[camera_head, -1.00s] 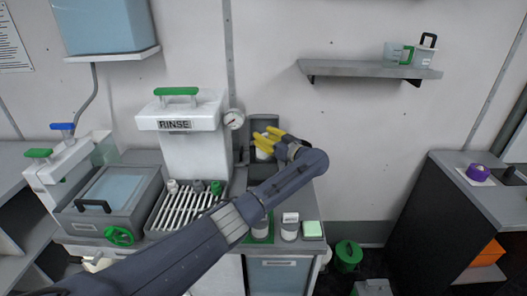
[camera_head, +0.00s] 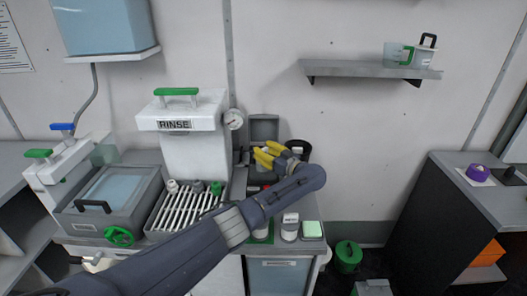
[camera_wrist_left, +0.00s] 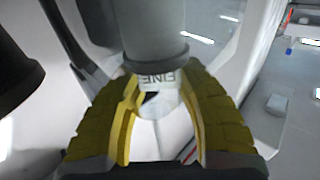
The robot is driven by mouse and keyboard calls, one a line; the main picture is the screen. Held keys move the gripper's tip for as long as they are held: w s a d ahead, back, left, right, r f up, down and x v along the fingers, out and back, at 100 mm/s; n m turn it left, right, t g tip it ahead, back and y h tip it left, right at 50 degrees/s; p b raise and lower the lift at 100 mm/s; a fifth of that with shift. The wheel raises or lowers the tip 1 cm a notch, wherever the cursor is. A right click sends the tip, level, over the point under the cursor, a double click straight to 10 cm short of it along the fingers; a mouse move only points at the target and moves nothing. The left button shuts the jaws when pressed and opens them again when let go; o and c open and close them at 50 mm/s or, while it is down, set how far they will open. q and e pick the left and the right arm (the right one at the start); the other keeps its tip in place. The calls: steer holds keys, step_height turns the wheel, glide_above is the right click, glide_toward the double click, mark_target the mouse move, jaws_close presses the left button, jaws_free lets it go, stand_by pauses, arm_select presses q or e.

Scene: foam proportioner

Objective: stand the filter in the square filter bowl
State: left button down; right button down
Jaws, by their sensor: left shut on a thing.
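My left gripper (camera_head: 265,154) has yellow fingers and is over the counter right of the white RINSE unit. In the left wrist view, the gripper (camera_wrist_left: 160,110) is shut on the filter (camera_wrist_left: 150,30), a grey and white cylinder with a ring and a label reading FINE. In the head view the fingers mostly hide the filter. A dark grey box-like thing with an upright back (camera_head: 264,127) stands just behind the fingers; I cannot tell whether it is the square filter bowl. My right gripper is not in view.
A round black container (camera_head: 300,146) stands right behind the gripper. A slatted rack (camera_head: 185,210) with small fittings is on the left. A wall shelf (camera_head: 370,69) is at upper right.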

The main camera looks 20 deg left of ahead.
arm_select(q)
steer(key=shift+f, duration=0.25)
steer(key=c, duration=0.9)
jaws_free()
steer(key=shift+o, duration=0.2)
